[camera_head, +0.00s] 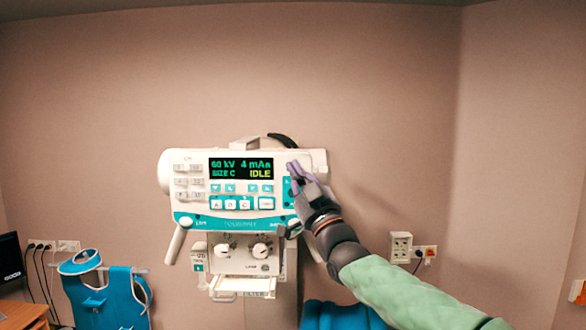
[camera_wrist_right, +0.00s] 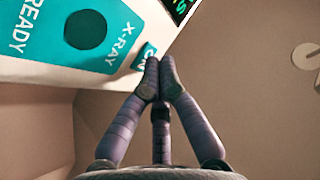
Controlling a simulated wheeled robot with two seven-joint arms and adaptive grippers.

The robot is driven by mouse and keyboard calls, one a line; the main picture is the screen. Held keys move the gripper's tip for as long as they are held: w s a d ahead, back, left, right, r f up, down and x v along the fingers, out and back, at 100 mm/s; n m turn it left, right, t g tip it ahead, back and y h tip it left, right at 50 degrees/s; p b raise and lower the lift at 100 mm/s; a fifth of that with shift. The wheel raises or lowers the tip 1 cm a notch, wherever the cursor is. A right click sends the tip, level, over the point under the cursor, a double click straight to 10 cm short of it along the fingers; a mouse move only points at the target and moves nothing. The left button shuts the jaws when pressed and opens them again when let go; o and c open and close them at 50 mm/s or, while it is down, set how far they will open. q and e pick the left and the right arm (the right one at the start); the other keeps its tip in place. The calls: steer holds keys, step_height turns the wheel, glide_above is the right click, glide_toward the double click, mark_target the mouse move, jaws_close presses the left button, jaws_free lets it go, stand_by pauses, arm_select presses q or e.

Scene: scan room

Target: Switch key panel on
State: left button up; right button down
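The key panel (camera_head: 230,210) is a white and teal control unit on the wall in the head view. Its display (camera_head: 240,168) is lit and reads 60 kV, 4 mAs and IDLE. My right gripper (camera_head: 293,172) is at the panel's right end. In the right wrist view my right gripper (camera_wrist_right: 158,72) has its purple fingertips together, with nothing seen between them. The tips are at or very close to a teal ON key (camera_wrist_right: 145,56); I cannot tell if they touch. A dark round spot (camera_wrist_right: 86,29) sits on the teal READY / X-RAY area. My left gripper is not in view.
Below the panel is a white unit with two knobs (camera_head: 242,262). A wall outlet (camera_head: 400,247) is to the right. A blue apron (camera_head: 105,300) and a monitor (camera_head: 10,262) are at lower left. The wall above and right is clear.

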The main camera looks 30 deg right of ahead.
steer(key=shift+s+a+b, duration=0.4)
steer(key=shift+s+b, duration=0.3)
steer(key=shift+b, duration=0.1)
steer(key=s+a+b, duration=0.1)
steer(key=s+b, duration=0.1)
steer(key=s, duration=0.1)
steer(key=s+a+b, duration=0.1)
steer(key=shift+s+a, duration=0.15)
steer(key=shift+a, duration=0.15)
stand_by(0.8)
